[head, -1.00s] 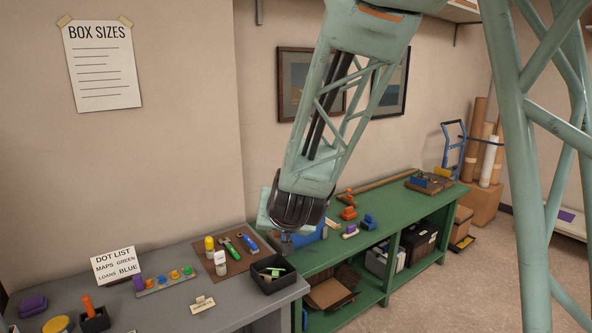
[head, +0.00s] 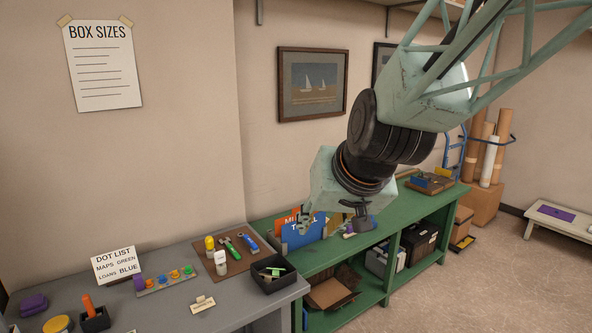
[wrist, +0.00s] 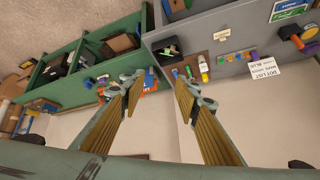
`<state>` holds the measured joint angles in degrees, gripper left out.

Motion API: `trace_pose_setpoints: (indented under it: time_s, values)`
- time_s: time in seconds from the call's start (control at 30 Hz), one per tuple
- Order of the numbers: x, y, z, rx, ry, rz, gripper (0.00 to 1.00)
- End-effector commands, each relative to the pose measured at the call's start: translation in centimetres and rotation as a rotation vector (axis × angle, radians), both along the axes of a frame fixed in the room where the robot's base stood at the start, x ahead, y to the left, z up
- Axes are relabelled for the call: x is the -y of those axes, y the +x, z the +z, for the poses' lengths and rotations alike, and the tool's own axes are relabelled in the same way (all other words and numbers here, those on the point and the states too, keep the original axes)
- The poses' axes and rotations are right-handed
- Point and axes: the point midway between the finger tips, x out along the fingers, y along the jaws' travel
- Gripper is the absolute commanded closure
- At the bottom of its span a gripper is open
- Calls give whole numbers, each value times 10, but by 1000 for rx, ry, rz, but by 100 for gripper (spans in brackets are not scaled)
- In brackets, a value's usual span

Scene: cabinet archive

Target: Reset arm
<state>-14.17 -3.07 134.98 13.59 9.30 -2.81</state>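My gripper (head: 332,224) hangs above the green bench, in front of the wall, in the head view. In the wrist view my gripper (wrist: 162,80) shows two fingers spread wide apart with nothing between them. The gripper is open and empty. Behind it in the head view, a blue file (head: 302,236) and an orange file (head: 287,216) stand on the green bench (head: 320,258), partly hidden by the gripper.
The grey desk (head: 160,310) holds a dot list sign (head: 117,264), a black bin (head: 273,274), a brown mat (head: 223,263) with tools and several coloured pieces. A framed boat picture (head: 311,83) hangs on the wall. A low bench (head: 560,228) stands far right.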

Motion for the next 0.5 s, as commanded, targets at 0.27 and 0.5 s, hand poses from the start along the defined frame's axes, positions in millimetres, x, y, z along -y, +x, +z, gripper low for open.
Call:
trace_pose_setpoints:
  time_s: [0.27, 0.5]
  values:
    - [31, -52, 12, -48, -20, -3, 70]
    - [57, -99, 17, -94, -42, -9, 70]
